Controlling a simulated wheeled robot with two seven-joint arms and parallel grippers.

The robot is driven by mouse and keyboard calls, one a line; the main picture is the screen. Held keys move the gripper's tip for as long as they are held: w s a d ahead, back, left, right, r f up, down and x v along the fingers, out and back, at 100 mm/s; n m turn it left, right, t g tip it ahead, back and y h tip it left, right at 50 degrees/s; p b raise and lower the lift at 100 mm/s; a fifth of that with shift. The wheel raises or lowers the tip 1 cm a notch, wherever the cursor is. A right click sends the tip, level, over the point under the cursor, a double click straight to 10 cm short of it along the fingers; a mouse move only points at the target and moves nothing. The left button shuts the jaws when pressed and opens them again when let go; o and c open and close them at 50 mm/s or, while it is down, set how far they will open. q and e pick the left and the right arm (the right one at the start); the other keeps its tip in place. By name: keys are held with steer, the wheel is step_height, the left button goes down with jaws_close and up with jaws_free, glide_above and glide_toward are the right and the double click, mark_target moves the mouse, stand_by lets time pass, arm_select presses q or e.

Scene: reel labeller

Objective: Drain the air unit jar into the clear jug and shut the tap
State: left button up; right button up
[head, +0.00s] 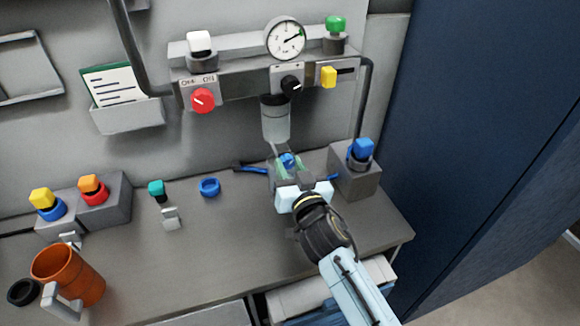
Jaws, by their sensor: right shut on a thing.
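The air unit's clear jar (276,118) hangs upright under the unit on the back wall. My right gripper (284,163) is just below the jar, over the bench. It is shut on a small blue part (287,159) between its fingertips; the fingers hide most of this part, and I cannot tell whether it is the jar's tap. Pale greenish surfaces show around the fingers, but I cannot make out a clear jug. The liquid level in the jar is too small to tell. My left gripper is not in view.
A grey block with a blue knob (360,150) stands close right of my gripper. An orange jug (70,274) is at left. The bench (225,240) is clear in front.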

steer(key=shift+c, duration=0.4)
steer(key=shift+n, duration=0.4)
steer(key=n, duration=0.2)
steer(key=shift+n+p, duration=0.35)
steer(key=shift+n, duration=0.05)
steer(key=n, duration=0.4)
steer(key=shift+n+p, duration=0.3)
steer(key=n, duration=0.4)
steer(key=shift+n, duration=0.3)
steer(key=n, duration=0.4)
steer(key=shift+n+p, duration=0.3)
steer(key=o, duration=1)
steer(key=shift+c, duration=0.2)
